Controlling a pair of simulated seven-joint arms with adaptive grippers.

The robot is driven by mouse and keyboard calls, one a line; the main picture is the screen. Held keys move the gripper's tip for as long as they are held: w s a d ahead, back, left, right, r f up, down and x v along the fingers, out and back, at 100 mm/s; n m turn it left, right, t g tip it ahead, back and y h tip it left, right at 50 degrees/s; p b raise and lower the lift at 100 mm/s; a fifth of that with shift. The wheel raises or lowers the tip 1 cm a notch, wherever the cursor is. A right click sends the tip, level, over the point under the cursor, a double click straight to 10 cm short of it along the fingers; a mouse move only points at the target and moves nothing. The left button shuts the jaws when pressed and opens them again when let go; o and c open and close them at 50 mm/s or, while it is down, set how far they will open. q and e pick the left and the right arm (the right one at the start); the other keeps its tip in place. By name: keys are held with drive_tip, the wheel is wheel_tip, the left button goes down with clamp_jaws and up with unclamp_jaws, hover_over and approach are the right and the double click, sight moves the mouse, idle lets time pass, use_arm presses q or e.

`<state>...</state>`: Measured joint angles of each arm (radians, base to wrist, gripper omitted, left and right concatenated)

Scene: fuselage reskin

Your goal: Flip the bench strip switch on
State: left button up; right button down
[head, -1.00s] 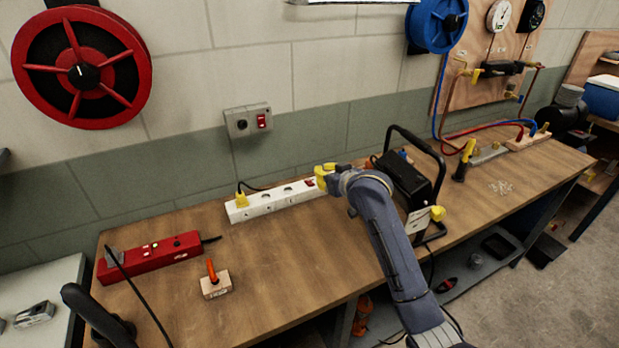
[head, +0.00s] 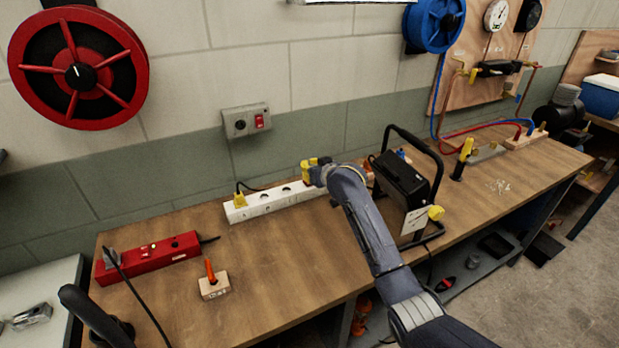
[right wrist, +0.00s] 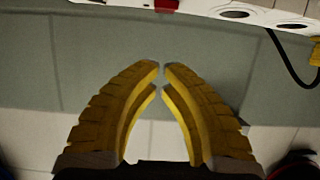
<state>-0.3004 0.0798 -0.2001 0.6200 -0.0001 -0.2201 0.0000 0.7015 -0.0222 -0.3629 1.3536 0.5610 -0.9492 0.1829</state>
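The bench strip, a long white power strip (head: 268,201), lies along the back of the wooden bench with a yellow plug (head: 239,200) in its left end. Its red switch (right wrist: 167,5) shows at the top edge of the right wrist view; in the head view my gripper covers it. Whether it is on or off I cannot tell. My right gripper (head: 311,172) is over the strip's right part. In the right wrist view its yellow fingers (right wrist: 161,78) are together at the tips, with nothing between them, apart from the switch. My left gripper is not in view.
A black device with a tubular handle (head: 403,182) stands close right of my right arm. A red power strip (head: 152,257) and a wooden block with an orange lever (head: 214,286) are at left. A wall box with a red switch (head: 259,121) is above. The front middle bench is clear.

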drive_tip(key=f, duration=0.2)
drive_tip(key=shift+w+a+f, duration=0.1)
drive_tip(key=shift+w+f, duration=0.2)
drive_tip(key=shift+s+f, duration=0.1)
drive_tip(key=shift+f, duration=0.75)
